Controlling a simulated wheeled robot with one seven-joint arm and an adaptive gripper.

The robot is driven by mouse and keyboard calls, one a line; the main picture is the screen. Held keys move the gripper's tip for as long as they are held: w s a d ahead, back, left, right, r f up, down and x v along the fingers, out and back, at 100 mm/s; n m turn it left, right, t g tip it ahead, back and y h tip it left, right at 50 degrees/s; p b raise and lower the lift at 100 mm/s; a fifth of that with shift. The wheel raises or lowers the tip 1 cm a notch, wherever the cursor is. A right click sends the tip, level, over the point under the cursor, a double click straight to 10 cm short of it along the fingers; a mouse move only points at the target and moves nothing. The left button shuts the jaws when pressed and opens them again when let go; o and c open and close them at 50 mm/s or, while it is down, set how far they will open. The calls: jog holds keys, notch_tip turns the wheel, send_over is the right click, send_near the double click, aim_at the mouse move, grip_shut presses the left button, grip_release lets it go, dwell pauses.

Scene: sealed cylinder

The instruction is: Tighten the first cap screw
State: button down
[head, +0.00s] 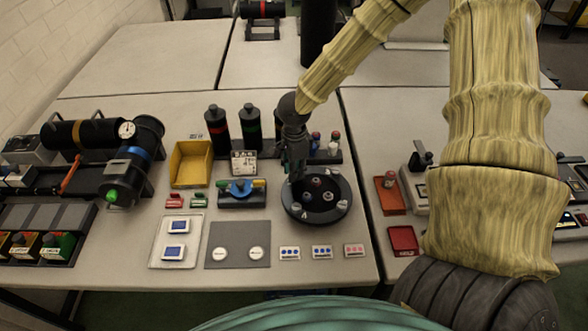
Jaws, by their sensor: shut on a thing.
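A dark round flange (322,214) lies on the table right of centre in the head view. Several small cap screws stand on it, pale grey ones near its rim such as the screw (342,205), and others nearer its middle such as the screw (316,182). My gripper (295,178) points down over the flange's upper left part. Its fingers are shut on what seems to be a cap screw, mostly hidden by the fingers. I cannot tell how deep that screw sits.
Dark bottles (250,128) and small vials (334,143) stand behind. Left of the flange are a blue-topped fixture (241,190), a yellow bin (191,163) and a grey mat (238,238). Labelled cards (321,251) lie in front. Red trays (403,240) are right.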

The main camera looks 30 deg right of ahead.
jog(key=shift+r+m+p, duration=0.25)
jog(key=shift+m+p, duration=0.15)
jog(key=shift+p, duration=0.55)
jog(key=shift+w+f+m+p, duration=0.1)
jog(key=shift+f+m+p, duration=0.05)
jog(key=shift+m+p, duration=0.2)
jog(key=c, duration=1.2)
grip_release()
notch_tip(320, 180, up, 12)
jog(key=shift+f, duration=0.1)
